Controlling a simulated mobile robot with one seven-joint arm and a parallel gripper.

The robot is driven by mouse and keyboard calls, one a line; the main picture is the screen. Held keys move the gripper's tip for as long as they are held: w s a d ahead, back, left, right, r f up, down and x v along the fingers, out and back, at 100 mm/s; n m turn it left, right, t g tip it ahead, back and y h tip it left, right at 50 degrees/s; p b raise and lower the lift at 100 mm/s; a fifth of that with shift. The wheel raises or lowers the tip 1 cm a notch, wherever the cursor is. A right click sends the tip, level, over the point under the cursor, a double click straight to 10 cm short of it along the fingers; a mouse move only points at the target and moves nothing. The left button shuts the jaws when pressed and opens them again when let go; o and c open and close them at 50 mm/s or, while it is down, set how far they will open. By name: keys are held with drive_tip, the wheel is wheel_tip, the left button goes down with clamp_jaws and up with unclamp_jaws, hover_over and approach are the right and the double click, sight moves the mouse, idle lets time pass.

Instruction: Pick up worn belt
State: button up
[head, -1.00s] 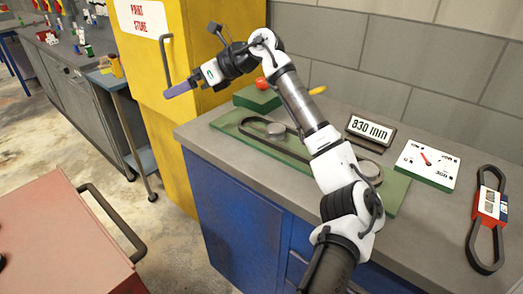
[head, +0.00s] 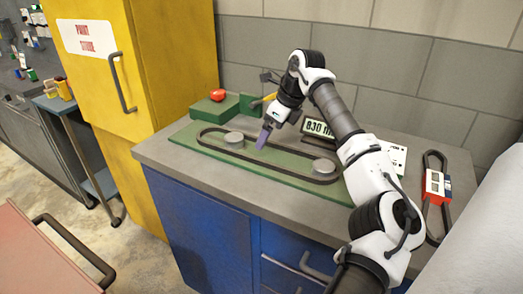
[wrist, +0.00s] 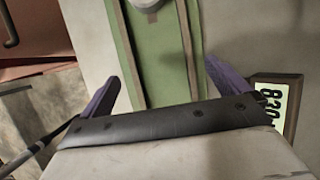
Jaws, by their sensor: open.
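A dark belt (head: 222,151), which I take for the worn belt, runs as a long loop around two grey pulleys (head: 233,138) on a green board (head: 183,140). In the wrist view its two strands (wrist: 188,50) run along the green board. My gripper (head: 263,139) is open, its purple fingers pointing down over the middle of the belt. In the wrist view my gripper (wrist: 161,65) has its fingers spread either side of the strands, with nothing held. I cannot tell how far the tips are above the belt.
A second belt in a red sleeve (head: 436,186) lies on the grey bench (head: 160,152) at right. An "830 mm" sign (head: 318,129) stands behind the board, close to my arm. A green box with a red button (head: 217,95) and a yellow cabinet (head: 170,60) are at left.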

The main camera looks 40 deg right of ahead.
sight(260, 153)
drive_tip(key=shift+p+x, duration=0.9)
drive_tip(key=shift+x, duration=2)
drive_tip(key=shift+a, duration=0.1)
drive_tip(key=c, duration=0.7)
